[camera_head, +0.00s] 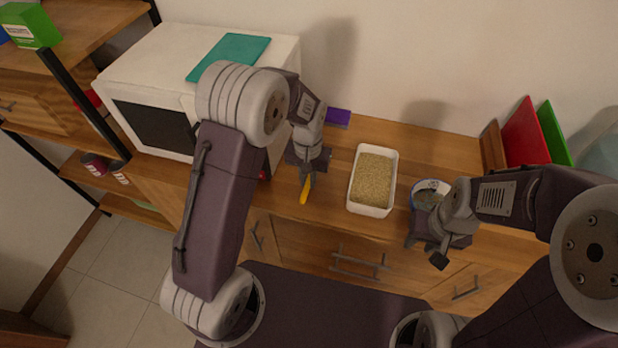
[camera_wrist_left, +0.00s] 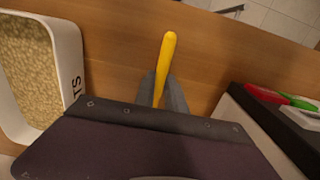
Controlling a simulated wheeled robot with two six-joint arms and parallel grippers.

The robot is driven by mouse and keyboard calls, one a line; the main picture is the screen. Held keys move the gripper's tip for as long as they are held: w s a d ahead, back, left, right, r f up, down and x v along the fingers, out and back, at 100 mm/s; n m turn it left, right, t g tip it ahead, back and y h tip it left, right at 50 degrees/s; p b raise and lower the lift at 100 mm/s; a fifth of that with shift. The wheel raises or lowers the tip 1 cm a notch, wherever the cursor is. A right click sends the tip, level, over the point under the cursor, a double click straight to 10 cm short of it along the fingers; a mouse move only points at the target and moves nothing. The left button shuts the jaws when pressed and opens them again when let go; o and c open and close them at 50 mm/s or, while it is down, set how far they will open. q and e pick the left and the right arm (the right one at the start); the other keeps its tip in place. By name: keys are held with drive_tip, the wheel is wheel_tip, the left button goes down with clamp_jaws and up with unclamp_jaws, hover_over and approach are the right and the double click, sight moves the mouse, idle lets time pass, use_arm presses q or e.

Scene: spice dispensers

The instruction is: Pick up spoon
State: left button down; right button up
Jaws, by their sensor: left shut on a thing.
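The yellow spoon (camera_head: 305,190) shows in the head view at my left gripper (camera_head: 308,178), to the left of the white container. Its yellow handle (camera_wrist_left: 167,62) also shows in the left wrist view, pointing away between the two grey fingers of my left gripper (camera_wrist_left: 163,90). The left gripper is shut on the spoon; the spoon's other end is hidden. I cannot tell how far it is above the counter. My right gripper (camera_head: 427,250) is at the counter's front edge on the right, in front of a round bowl; its finger gap is not clear.
A white container (camera_head: 351,192) of grain stands mid-counter. A bowl with a blue rim (camera_head: 419,186) is right of it, partly behind my right gripper. A white microwave (camera_head: 122,82) with a teal board on top is at left. Red and green boards (camera_head: 526,132) stand at right.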

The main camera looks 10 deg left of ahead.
use_arm(q)
wheel_tip(320, 180, up, 4)
drive_tip(key=shift+w+d+r+p, duration=0.1)
drive_tip(key=shift+r+p, duration=0.05)
drive_tip(key=shift+p, duration=0.15)
drive_tip(key=w+d+r, duration=0.1)
drive_tip(key=d+r, duration=0.2)
drive_tip(key=d, duration=0.2)
drive_tip(key=w+d+r+p, duration=0.1)
drive_tip(key=d+r, duration=0.2)
drive_tip(key=d, duration=0.3)
drive_tip(key=shift+d+r, duration=0.15)
drive_tip(key=shift+r, duration=0.05)
